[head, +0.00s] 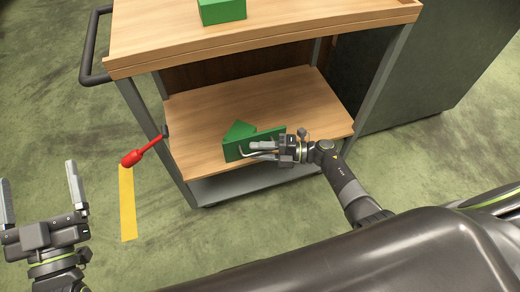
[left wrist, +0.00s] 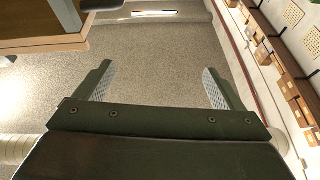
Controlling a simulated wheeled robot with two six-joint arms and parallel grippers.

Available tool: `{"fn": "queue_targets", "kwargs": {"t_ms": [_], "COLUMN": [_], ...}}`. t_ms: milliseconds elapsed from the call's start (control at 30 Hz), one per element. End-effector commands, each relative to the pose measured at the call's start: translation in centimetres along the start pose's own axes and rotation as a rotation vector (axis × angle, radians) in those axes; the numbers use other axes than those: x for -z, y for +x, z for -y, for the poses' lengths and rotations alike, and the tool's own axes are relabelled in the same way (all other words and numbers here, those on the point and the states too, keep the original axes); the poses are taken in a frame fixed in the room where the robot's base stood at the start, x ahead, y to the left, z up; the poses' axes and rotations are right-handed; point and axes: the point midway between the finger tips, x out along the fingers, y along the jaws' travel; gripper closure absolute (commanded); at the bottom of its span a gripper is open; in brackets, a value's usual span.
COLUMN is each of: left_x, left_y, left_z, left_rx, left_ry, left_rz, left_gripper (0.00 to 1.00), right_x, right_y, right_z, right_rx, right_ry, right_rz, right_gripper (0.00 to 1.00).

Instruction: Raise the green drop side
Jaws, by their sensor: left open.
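A green upright panel (head: 266,143), which may be the drop side, stands on the lower wooden shelf of a cart. Another green piece (head: 238,131) with a slanted top shows behind it. My right gripper (head: 252,150) is at the panel's near face, with its fingers in front of the green surface. Whether it grips an edge or only touches the panel I cannot tell. My left gripper (head: 38,175) is open and empty over the floor, left of the cart and well apart from it. Its two spread fingers also show in the left wrist view (left wrist: 160,88).
The cart's upper shelf (head: 290,30) bears a green block (head: 222,10) and overhangs the lower shelf (head: 185,125). A red-ended lever (head: 132,158) sticks out at the cart's left post. A yellow strip (head: 127,205) lies on the floor. A dark cabinet (head: 430,70) stands at right.

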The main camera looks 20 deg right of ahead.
Motion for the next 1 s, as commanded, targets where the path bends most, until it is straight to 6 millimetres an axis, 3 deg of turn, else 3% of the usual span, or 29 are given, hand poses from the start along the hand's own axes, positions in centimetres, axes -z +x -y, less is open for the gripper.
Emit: {"fn": "queue_targets", "kwargs": {"t_ms": [167, 267, 500, 700, 1000], "left_x": [-0.1, -1.2, -3.4, -3.9, -3.2], "left_y": [0.0, -0.2, -0.7, -0.8, -0.6], "left_z": [0.0, 0.1, 0.1, 0.1, 0.1], "left_rx": [0.000, 0.001, 0.001, 0.001, 0.001], "left_ry": [-0.003, -0.012, -0.031, -0.036, -0.028], "left_rz": [0.008, 0.071, 0.196, 0.221, 0.178], "left_gripper": [0.10, 0.10, 0.10, 0.10, 0.10], "right_x": [0.0, 0.0, 0.0, 0.0, 0.0], "right_y": [-0.8, -2.3, -8.0, -12.8, -17.0], "right_z": [0.1, 0.1, 0.1, 0.1, 0.1], "right_rx": [0.002, 0.004, 0.006, 0.005, 0.002], "right_ry": [0.002, 0.001, 0.002, 0.002, 0.000], "right_rz": [0.000, 0.001, 0.001, 0.002, 0.001], "right_gripper": [0.67, 0.67, 0.67, 0.67, 0.67]}}
